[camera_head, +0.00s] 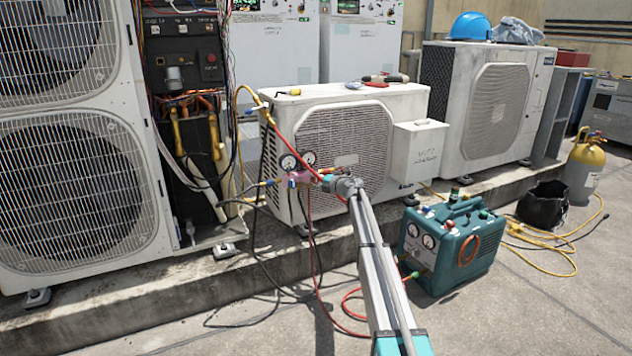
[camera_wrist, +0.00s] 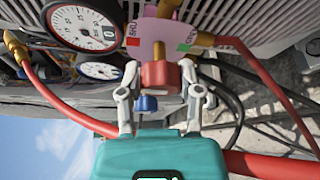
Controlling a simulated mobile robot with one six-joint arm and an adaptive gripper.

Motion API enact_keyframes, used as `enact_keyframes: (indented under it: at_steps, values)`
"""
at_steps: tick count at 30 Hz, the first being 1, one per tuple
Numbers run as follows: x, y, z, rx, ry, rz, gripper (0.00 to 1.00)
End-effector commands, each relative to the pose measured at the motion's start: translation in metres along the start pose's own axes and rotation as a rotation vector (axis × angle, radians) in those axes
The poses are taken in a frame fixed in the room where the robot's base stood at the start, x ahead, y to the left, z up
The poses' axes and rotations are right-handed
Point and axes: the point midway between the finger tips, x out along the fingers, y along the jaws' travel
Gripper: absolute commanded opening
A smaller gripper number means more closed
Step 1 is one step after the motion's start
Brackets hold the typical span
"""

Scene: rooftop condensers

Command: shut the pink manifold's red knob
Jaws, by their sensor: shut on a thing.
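The pink manifold (camera_head: 296,180) hangs in front of the middle condenser, with two round gauges above it. In the wrist view the pink manifold (camera_wrist: 152,38) has a red label, partly readable as "SHU", on one side and a green label on the other. The red knob (camera_wrist: 160,76) sits between the fingers of my gripper (camera_wrist: 160,72), which is shut on it. In the head view my gripper (camera_head: 328,183) reaches the manifold's right end, and the knob is hidden there. A blue knob (camera_wrist: 147,103) shows nearer the palm.
Red hoses (camera_head: 316,230) and black hoses hang below the manifold. A teal recovery machine (camera_head: 450,245) stands on the ground to the right of my arm. The middle condenser (camera_head: 345,140) is close behind. An open panel with wiring (camera_head: 185,90) is at left.

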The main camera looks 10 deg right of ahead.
Motion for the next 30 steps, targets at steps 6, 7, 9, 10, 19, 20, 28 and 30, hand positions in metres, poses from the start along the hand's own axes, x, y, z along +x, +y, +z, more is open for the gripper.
enact_keyframes:
  at_steps: [6, 7, 9, 10, 19, 20, 28, 30]
  values:
    - [0.0003, -0.0002, 0.0008, -0.001, -0.002, -0.001, 0.8]
    - [0.0003, -0.0002, 0.0007, -0.001, -0.002, -0.001, 0.81]
    - [0.0004, -0.0001, 0.0004, -0.001, -0.001, -0.001, 0.81]
    - [0.0004, -0.0001, 0.0004, -0.001, -0.001, 0.0, 0.81]
    - [0.0003, 0.0003, 0.0, -0.005, 0.0, -0.002, 0.81]
    - [0.0003, 0.0005, 0.0, -0.009, 0.0, -0.003, 0.81]
    - [0.0002, 0.003, 0.0001, -0.111, -0.001, -0.046, 0.81]
    - [0.0002, 0.0037, 0.0, -0.163, -0.001, -0.067, 0.81]
